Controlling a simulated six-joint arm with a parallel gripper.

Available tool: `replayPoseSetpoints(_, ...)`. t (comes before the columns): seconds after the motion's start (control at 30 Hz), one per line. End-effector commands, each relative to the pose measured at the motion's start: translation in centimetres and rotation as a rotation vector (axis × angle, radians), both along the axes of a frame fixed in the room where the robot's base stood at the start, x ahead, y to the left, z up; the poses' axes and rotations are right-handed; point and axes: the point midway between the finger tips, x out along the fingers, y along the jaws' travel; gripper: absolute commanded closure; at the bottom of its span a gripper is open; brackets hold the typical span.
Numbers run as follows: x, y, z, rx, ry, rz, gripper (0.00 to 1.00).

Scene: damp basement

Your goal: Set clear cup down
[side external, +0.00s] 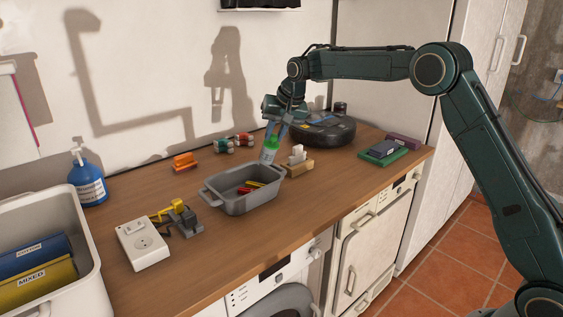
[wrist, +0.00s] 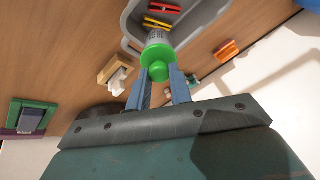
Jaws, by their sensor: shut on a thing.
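My gripper (side external: 272,134) points down behind the right end of the grey bin, shut on a clear cup with a green top (side external: 268,154). The cup is slightly tilted in the side view. In the wrist view, the cup's green top (wrist: 155,60) sits between the tips of my blue-grey fingers (wrist: 158,74), with its clear body beyond.
The bin holds red and yellow pieces. A wooden holder (side external: 297,168) with white pieces stands close to the cup's right. A black round device (side external: 322,130) is behind. Orange (side external: 185,161) and green-red (side external: 234,143) pieces lie left. Bare bench (side external: 340,180) shows at front right.

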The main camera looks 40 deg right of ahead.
Motion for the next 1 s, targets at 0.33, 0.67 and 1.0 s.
replayPoseSetpoints(0.33, -1.0, 0.1, -0.3, -0.002, 0.001, 0.02, 1.0)
replayPoseSetpoints(0.67, -4.7, 0.7, -1.8, -0.009, 0.006, 0.092, 1.0)
replayPoseSetpoints(1.0, -10.1, 1.6, -3.7, -0.009, 0.007, 0.176, 1.0)
